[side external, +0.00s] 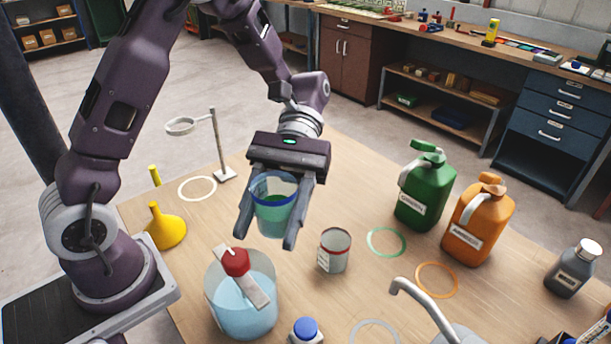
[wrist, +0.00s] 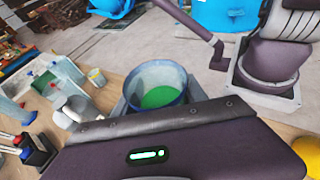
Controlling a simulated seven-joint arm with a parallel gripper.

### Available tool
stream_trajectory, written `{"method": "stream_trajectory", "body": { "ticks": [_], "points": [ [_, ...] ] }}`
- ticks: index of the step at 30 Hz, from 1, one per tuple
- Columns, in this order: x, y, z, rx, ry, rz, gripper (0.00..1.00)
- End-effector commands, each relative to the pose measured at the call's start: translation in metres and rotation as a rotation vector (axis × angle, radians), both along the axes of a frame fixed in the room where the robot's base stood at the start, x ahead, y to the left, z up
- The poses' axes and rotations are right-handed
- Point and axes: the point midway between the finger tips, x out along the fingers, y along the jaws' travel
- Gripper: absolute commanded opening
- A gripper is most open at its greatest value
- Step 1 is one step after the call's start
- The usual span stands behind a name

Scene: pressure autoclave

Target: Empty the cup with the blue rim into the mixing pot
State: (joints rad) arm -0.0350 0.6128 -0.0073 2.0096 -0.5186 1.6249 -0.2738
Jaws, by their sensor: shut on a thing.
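The cup with the blue rim (side external: 274,204) is clear and holds green liquid. My gripper (side external: 268,232) is shut on it and holds it upright above the table, behind the pot in the side view. The wrist view also shows the cup (wrist: 155,86) with green liquid inside. The mixing pot (side external: 241,300) stands at the front of the table, clear-walled with light blue liquid.
Green (side external: 427,190) and orange (side external: 478,220) jugs stand at the right. A ring stand (side external: 220,150) and yellow funnel (side external: 165,227) are at the left. A metal spout (side external: 420,305) is in front.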

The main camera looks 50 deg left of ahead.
Motion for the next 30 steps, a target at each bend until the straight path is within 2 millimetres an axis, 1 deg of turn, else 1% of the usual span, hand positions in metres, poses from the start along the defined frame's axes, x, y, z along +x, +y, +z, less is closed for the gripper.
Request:
{"method": "stream_trajectory", "body": {
  "ticks": [1,3,6,9,11,12,14,15,19,21,24,30],
  "points": [
    [-0.014,0.002,-0.004,0.000,0.001,-0.140,0.00],
    [-0.031,0.012,-0.008,-0.001,0.000,-0.350,0.00],
    [-0.046,0.031,-0.013,-0.001,0.001,-0.636,0.00],
    [-0.049,0.053,-0.016,0.000,0.000,-0.910,0.00],
    [-0.046,0.065,-0.017,-0.001,0.000,-1.069,0.00],
    [-0.042,0.072,-0.017,-0.001,0.000,-1.172,0.00],
    [-0.033,0.083,-0.015,-0.001,-0.001,-1.322,0.00],
    [-0.026,0.088,-0.014,-0.001,-0.001,-1.420,0.00],
    [0.005,0.098,-0.005,0.000,-0.003,-1.714,0.00],
    [0.022,0.098,0.001,0.000,-0.003,-1.846,0.00],
    [0.041,0.095,0.009,0.001,-0.003,-1.982,0.00],
    [0.070,0.082,0.024,0.000,-0.002,-2.180,0.00]
  ]
}}
